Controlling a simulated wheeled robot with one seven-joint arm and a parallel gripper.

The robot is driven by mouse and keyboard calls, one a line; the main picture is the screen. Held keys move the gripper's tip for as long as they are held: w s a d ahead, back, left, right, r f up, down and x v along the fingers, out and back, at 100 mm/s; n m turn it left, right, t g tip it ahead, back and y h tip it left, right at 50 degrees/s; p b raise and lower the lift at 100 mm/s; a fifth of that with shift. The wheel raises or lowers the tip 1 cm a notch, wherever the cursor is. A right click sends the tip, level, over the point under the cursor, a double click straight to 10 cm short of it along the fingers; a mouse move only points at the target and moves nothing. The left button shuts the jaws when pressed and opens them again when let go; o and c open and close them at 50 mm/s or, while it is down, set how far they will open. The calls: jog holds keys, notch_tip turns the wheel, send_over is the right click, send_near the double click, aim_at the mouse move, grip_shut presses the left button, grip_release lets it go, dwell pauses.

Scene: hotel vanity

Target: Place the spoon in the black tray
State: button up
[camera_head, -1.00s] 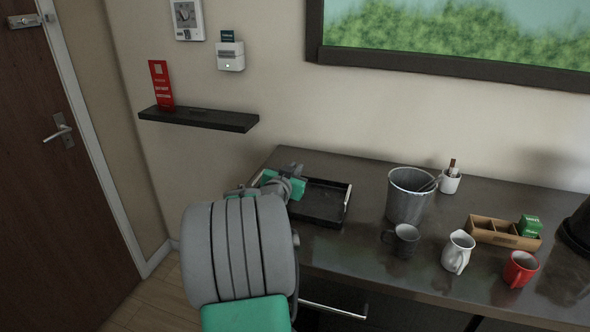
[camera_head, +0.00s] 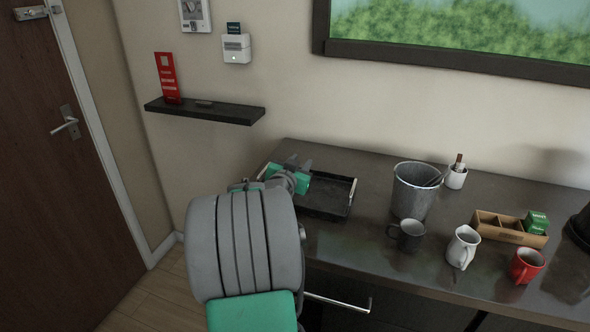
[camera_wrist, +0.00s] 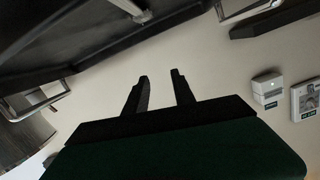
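The black tray (camera_head: 322,213) lies at the left end of the dark counter, with a pale handle at its right end. My gripper (camera_head: 299,164) is above the tray's rear left part, its fingers apart. In the wrist view my gripper (camera_wrist: 160,90) is open with nothing between its fingers, and the tray (camera_wrist: 140,45) fills the upper left. A short grey metallic piece (camera_wrist: 130,8) shows at the tray's edge there; it may be part of the spoon, but I cannot tell. No spoon is clearly identifiable in the head view. My arm hides the tray's left part.
Right of the tray stand a metal bucket (camera_head: 413,192) with a dark handle sticking out, a dark mug (camera_head: 408,236), a white pitcher (camera_head: 462,248), a red mug (camera_head: 526,266), a wooden organizer (camera_head: 508,231) and a white cup (camera_head: 456,178). A dark wall shelf (camera_head: 205,112) is at the left.

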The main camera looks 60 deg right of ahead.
jog(key=b+v, duration=0.1)
jog(key=v, duration=1)
jog(key=shift+a, duration=0.25)
jog(key=w+a+n+y, duration=0.1)
jog(key=w+a, duration=0.1)
jog(key=w+a+f+t+y+p, duration=0.1)
jog(key=w+a, duration=0.1)
jog(key=w+a+n+t+y+p, duration=0.1)
jog(key=w+a, duration=0.1)
jog(key=shift+w+a+f+n, duration=0.1)
jog(key=shift+a+f+n, duration=0.15)
jog(key=shift+a+n, duration=0.05)
jog(key=w+a+f+n+t+y+p, duration=0.1)
jog(key=w+a+n+y, duration=0.15)
jog(key=a, duration=0.45)
jog(key=w+a+f+n+y+p, duration=0.1)
jog(key=w+a+n+y, duration=0.15)
jog(key=a, duration=0.45)
jog(key=s+a+n+g+y+p, duration=0.1)
jog(key=a+n+y, duration=0.3)
jog(key=a, duration=0.7)
jog(key=s+a+f+n+g+y+p, duration=0.1)
jog(key=s+a+n+y+p, duration=0.1)
jog(key=a, duration=1)
jog(key=s+n+y, duration=0.1)
jog(key=s+n, duration=0.1)
jog(key=n, duration=0.1)
jog(key=shift+a+n+y+p, duration=0.3)
jog(key=shift+n+y, duration=0.1)
jog(key=shift+f, duration=0.1)
